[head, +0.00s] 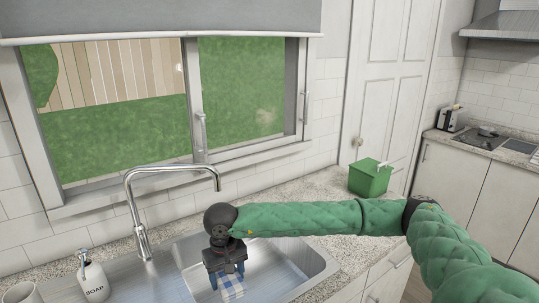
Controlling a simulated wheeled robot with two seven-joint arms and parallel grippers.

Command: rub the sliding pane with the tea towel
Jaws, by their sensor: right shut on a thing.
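The window behind the sink has two panes side by side. The right-hand pane (235,95), which looks like the sliding one, has a pale brownish smear (266,115) on its right part. The gripper and towel are well below and in front of the pane, apart from it. My left gripper is out of view.
A chrome tap (133,205) arches up beside the sink (185,256), between gripper and window. A soap bottle (93,281) and a mug (22,293) stand at lower left. A green box (369,179) stands on the right counter. A blind (160,18) covers the window top.

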